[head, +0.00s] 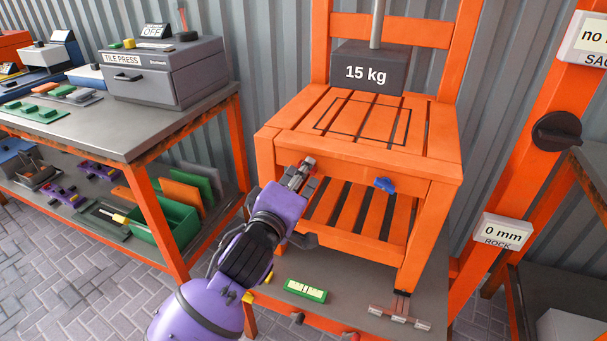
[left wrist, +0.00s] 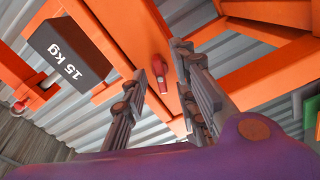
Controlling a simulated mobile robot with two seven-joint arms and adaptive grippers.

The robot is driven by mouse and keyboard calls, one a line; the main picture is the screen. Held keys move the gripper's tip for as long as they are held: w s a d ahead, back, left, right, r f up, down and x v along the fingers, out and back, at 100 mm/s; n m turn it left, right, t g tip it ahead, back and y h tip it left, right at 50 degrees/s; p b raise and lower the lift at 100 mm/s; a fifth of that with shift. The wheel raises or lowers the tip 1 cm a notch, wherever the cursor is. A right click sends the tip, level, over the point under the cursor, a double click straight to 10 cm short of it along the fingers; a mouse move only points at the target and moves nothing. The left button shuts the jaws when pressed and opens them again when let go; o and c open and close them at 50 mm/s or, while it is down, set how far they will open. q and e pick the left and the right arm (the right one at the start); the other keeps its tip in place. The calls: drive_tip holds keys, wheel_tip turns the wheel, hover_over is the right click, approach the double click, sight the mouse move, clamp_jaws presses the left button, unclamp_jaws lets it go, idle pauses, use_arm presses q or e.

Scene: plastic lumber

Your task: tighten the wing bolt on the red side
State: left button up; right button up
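An orange slatted plastic chair (head: 283,140) stands on a grey platform. The red wing bolt (head: 310,160) is at the left of its front rail, partly hidden by my gripper in the head view. In the left wrist view the red wing bolt (left wrist: 159,70) shows between the fingertips. My left gripper (head: 303,175) is at the front rail with its fingers apart, one on each side of the red bolt; whether they touch it I cannot tell. A blue wing bolt (head: 384,184) is farther right on the same rail. My right gripper is not in view.
A 15 kg weight (head: 369,70) stands on the seat. A green level (head: 305,290) lies on the platform (head: 350,290). A "0 mm ROCK" sign (head: 503,232) hangs on the right orange post. A workbench (head: 125,135) with a tile press (head: 167,72) is at the left.

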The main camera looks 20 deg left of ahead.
use_arm(q)
drive_tip(key=shift+w, duration=0.1)
clamp_jaws()
idle(0.3)
